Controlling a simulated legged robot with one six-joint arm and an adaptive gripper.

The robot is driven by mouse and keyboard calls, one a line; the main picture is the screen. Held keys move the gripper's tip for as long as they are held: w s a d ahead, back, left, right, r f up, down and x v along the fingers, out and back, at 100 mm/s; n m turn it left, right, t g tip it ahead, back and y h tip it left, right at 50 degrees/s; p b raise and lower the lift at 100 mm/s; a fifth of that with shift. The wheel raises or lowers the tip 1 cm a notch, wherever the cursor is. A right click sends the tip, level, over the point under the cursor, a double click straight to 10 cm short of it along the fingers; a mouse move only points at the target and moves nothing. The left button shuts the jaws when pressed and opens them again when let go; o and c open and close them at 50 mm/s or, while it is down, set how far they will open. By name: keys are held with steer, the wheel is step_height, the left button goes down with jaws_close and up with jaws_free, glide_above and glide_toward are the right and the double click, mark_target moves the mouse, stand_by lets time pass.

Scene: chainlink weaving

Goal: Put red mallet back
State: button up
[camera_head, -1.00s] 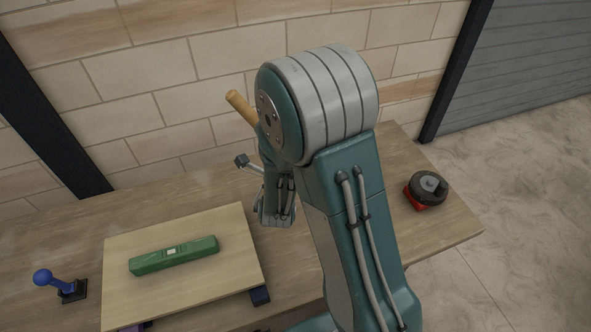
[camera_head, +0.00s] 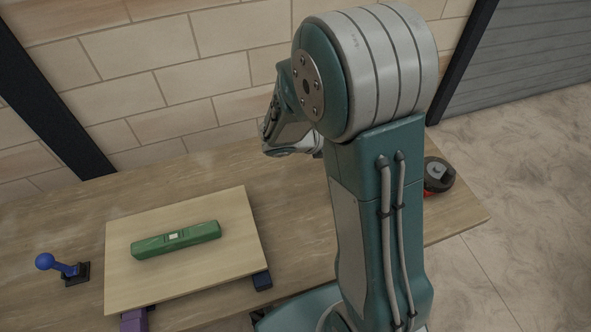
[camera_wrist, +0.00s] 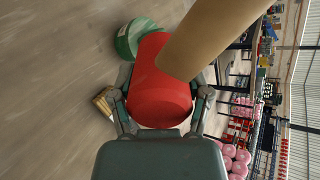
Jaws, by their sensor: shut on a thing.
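The red mallet shows in the wrist view, its red head (camera_wrist: 160,95) close to the camera and its tan wooden handle (camera_wrist: 215,35) running up and to the right. My gripper (camera_wrist: 162,98) is shut on the red head, one finger on each side. The mallet is held up off the surface. In the head view my arm hides the gripper and the mallet.
A wooden board (camera_head: 125,275) on the bench carries a green level-like bar (camera_head: 176,239). A blue ball-topped stand (camera_head: 62,267) is at left. A black-and-red round item (camera_head: 438,177) sits at the right end. A green round object (camera_wrist: 130,38) is beyond the mallet.

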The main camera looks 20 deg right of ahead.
steer(key=s+a+f+m+g+y, duration=0.3)
steer(key=s+m+g+y, duration=0.3)
steer(key=m, duration=0.6)
steer(key=shift+s+a+f+y, duration=0.15)
steer(key=shift+s+f+y, duration=0.2)
steer(key=shift+y, duration=0.85)
steer(key=a+m+t+y, duration=0.1)
steer(key=a+m, duration=0.1)
steer(key=a+m+y, duration=0.1)
steer(key=a+m, duration=0.2)
steer(key=shift+a+f+m+t+y, duration=0.1)
steer(key=shift+f+m+t+y, duration=0.05)
steer(key=shift+m+t+y, duration=0.2)
steer(key=w+a+r+m+t, duration=0.1)
steer(key=w+a+m+t, duration=0.15)
steer(key=a+m, duration=0.25)
steer(key=shift+n+y, duration=0.25)
steer(key=shift+w+d+f, duration=0.1)
steer(key=shift+d+f, duration=0.05)
steer(key=shift+f, duration=1.95)
steer(key=shift+w+d+f, duration=0.1)
steer(key=shift+f, duration=2)
steer(key=shift+f, duration=0.4)
steer(key=o, duration=1.4)
